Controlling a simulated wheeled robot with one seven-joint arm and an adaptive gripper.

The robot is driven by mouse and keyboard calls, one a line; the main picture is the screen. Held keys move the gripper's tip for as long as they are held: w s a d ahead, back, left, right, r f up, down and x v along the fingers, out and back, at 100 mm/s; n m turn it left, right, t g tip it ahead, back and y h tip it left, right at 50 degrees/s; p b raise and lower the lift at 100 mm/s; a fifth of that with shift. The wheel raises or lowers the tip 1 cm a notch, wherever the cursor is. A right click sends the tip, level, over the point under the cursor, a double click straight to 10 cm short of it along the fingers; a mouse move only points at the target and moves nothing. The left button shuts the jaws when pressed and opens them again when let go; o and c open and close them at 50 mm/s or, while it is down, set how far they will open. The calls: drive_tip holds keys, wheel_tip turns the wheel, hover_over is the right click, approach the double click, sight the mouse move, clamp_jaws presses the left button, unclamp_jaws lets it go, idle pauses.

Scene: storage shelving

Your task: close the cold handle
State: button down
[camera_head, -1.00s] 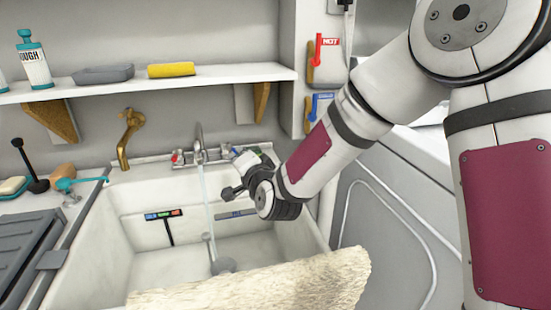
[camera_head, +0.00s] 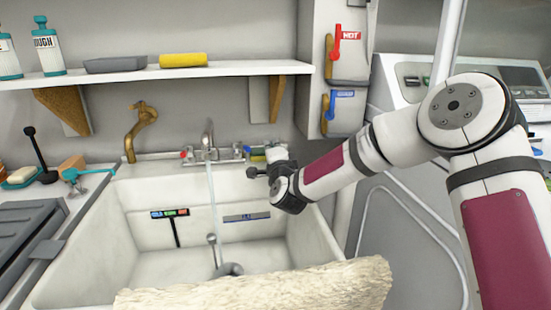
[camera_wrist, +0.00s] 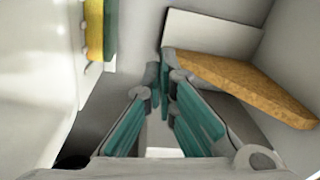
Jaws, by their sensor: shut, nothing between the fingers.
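The faucet (camera_head: 208,143) stands on the back rim of the sink with water running from its spout. A knob with a red mark (camera_head: 184,155) is on its left, and a knob with a blue mark (camera_head: 240,150) is on its right. My gripper (camera_head: 256,172) is over the right back part of the sink, a little right of and below the blue-marked knob, apart from it in the picture. In the wrist view my gripper (camera_wrist: 157,95) shows teal pads and is shut and empty. I cannot make out the blue-marked knob in the wrist view.
The sink (camera_head: 130,255) has a pale rough slab (camera_head: 255,287) across its front. A shelf (camera_head: 110,76) with a yellow roll (camera_head: 183,60) hangs above on brackets.

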sight(248, 150)
drive_tip(key=a, duration=0.1)
drive_tip(key=s+a, duration=0.1)
drive_tip(key=a+b, duration=0.1)
drive_tip(key=shift+s+a+f, duration=0.2)
drive_tip(key=shift+s+f, duration=0.15)
drive_tip(key=shift+s, duration=0.05)
drive_tip(key=shift+s+a+m+h+b, duration=0.3)
drive_tip(key=shift+s+a+h+b, duration=0.1)
drive_tip(key=shift+s+a+b, duration=0.3)
drive_tip(key=shift+s+a+m+h+b, duration=0.3)
drive_tip(key=shift+s+a+h+b, duration=0.15)
drive_tip(key=shift+a+b, duration=0.35)
drive_tip(key=shift+a, duration=0.1)
